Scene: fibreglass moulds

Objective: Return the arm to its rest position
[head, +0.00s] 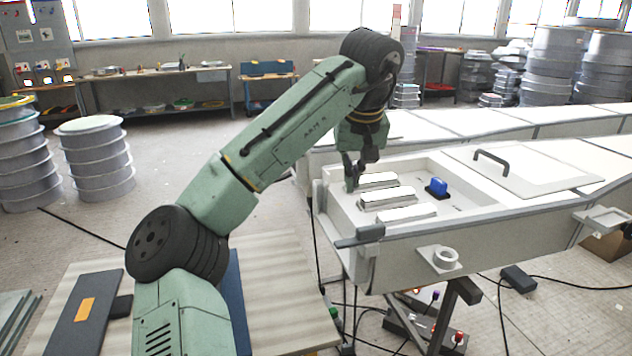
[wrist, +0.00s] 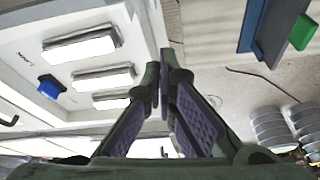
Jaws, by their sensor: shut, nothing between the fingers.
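My green arm reaches from the lower left up and over to the white mould's near end in the head view. My gripper (head: 352,183) points down by the left end of the recessed tray of the mould. In the wrist view my gripper (wrist: 160,95) has its fingers together with nothing between them. I cannot tell in the head view whether the fingertips touch the tray.
The white mould (head: 470,240) has a recess with several pale bars (head: 378,180) and a blue knob (head: 436,187). A black handle (head: 491,156) rises from its lid. A wooden-topped table (head: 285,290) stands in front. Stacked grey drums (head: 98,165) stand at left.

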